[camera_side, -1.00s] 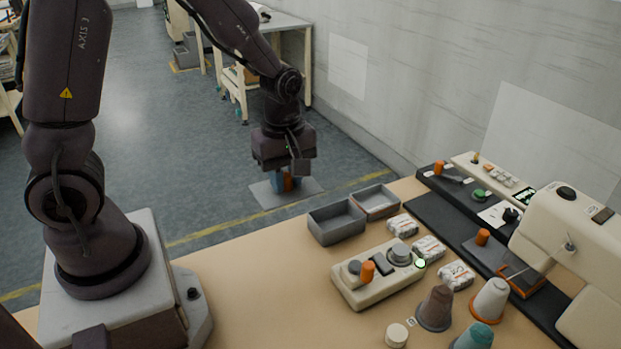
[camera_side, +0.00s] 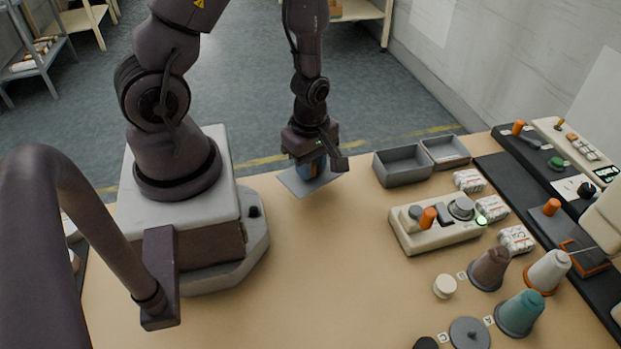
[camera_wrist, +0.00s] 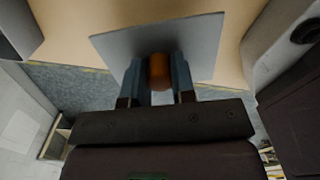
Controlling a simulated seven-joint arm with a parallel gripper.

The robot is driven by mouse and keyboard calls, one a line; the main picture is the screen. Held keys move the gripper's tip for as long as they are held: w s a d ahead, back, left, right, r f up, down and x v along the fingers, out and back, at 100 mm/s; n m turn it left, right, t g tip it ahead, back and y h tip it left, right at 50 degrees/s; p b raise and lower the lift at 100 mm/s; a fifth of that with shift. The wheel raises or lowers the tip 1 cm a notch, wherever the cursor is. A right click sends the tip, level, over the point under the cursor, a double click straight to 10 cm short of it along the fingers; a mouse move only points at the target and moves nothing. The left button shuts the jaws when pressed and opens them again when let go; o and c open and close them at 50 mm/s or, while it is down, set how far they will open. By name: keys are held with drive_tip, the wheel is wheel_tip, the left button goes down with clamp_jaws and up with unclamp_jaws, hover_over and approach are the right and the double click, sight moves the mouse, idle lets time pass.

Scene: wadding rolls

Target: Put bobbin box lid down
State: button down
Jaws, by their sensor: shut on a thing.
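The bobbin box lid is a flat grey square plate (camera_side: 296,182) with an orange knob, held up at the table's back edge in the side view. My gripper (camera_side: 311,172) is above the lid with its blue fingers shut on the knob. In the wrist view the lid (camera_wrist: 200,38) lies beyond my fingertips, and the orange knob (camera_wrist: 160,72) is between the two fingers. An open grey box (camera_side: 402,178) stands to the right of my gripper. A second open grey box (camera_side: 446,164) stands beside it. I cannot tell which box the lid belongs to.
A cream control box (camera_side: 437,241) with an orange knob and a green light stands right of centre. Several white wrapped packs (camera_side: 468,180) and thread cones (camera_side: 520,312) lie further right, by the sewing machine. The middle of the table (camera_side: 330,270) is clear.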

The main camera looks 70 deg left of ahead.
drive_tip(key=shift+f, duration=1.95)
drive_tip(key=shift+f, duration=0.15)
drive_tip(key=c, duration=0.9)
unclamp_jaws()
drive_tip(key=shift+c, duration=0.2)
